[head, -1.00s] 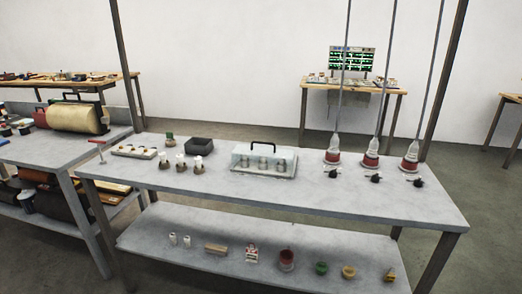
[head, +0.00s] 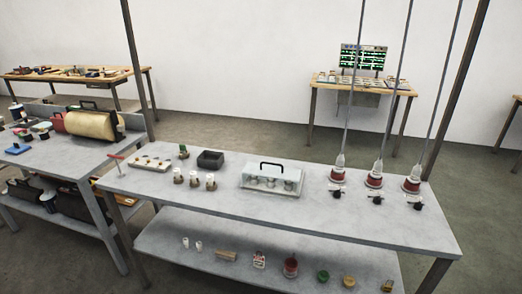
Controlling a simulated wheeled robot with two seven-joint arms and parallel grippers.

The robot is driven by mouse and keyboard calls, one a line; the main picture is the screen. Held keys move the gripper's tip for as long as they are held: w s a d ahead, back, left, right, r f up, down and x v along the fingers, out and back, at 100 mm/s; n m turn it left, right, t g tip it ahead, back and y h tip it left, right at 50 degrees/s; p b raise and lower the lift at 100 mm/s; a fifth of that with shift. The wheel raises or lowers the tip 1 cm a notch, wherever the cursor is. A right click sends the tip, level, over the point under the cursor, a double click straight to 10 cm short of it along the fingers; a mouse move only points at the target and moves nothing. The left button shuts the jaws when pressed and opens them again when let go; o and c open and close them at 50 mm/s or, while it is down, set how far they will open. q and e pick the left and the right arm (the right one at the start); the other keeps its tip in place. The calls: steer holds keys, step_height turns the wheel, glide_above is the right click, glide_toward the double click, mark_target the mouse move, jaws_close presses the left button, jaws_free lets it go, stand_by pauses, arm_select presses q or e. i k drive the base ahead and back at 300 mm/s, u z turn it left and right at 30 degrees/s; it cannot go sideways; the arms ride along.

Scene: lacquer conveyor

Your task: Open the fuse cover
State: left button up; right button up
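The fuse cover (head: 286,174) is a clear box with a black handle (head: 271,164) on top. It sits closed near the middle of the grey table (head: 330,216). Several fuse-like pieces (head: 262,183) show dimly through its clear front wall. Neither of my grippers is in the head view.
A black open box (head: 210,160), several small white-topped fuses (head: 194,180) and a pale strip (head: 151,163) stand left of the cover. Several red-and-white hanging insulators (head: 375,180) with rods rise at the right. A lower shelf (head: 210,238) holds small parts. The table's front strip is clear.

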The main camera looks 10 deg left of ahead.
mark_target(246, 172)
steer(key=u, duration=0.7)
steer(key=i, duration=0.85)
steer(key=u, duration=0.5)
